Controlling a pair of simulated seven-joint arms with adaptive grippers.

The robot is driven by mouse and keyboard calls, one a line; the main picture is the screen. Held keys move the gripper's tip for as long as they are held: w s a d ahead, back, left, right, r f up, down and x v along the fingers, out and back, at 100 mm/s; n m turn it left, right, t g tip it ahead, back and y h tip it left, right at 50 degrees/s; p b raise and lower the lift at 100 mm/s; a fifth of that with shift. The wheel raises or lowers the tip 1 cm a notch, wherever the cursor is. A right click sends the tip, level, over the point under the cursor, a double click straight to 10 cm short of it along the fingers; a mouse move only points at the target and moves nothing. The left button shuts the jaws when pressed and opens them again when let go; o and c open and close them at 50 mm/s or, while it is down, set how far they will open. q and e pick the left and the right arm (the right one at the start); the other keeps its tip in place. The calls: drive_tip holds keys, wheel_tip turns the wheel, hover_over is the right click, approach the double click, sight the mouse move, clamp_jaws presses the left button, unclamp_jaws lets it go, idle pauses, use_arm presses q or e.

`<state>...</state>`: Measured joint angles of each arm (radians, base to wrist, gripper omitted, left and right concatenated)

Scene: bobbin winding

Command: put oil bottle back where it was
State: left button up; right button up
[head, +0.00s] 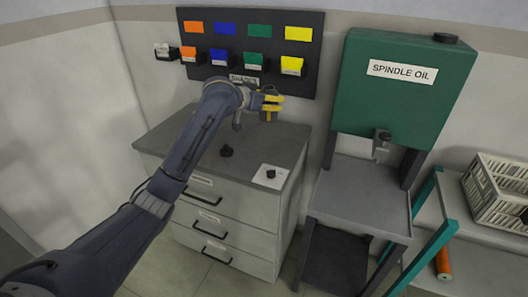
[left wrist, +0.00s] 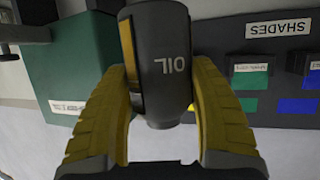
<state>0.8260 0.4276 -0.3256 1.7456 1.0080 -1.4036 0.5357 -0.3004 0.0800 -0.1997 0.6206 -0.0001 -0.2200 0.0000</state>
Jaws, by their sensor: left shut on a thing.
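The oil bottle (left wrist: 163,95) is dark grey with the word OIL on its side and a yellow-orange strip, and it fills the middle of the left wrist view. My left gripper (left wrist: 160,112) has its yellow fingers shut on both sides of the bottle. In the head view, my left gripper (head: 271,103) is above the back right part of the grey cabinet top (head: 185,133). The bottle shows only partly there, behind the fingers. My right gripper is in neither view.
On the cabinet top are a black knob-like piece (head: 226,151) and a white card (head: 270,177) with a dark piece. The shades board (head: 270,36) with coloured bins hangs behind. A green spindle oil tank (head: 400,95) stands right, then a crate (head: 497,190) on a shelf.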

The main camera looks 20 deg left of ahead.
use_arm(q)
wheel_tip(320, 180, down, 18)
drive_tip(key=shift+f, duration=0.1)
idle(0.6)
drive_tip(key=shift+f, duration=0.1)
drive_tip(key=o, duration=1.5)
drive_tip(key=v, duration=1.2)
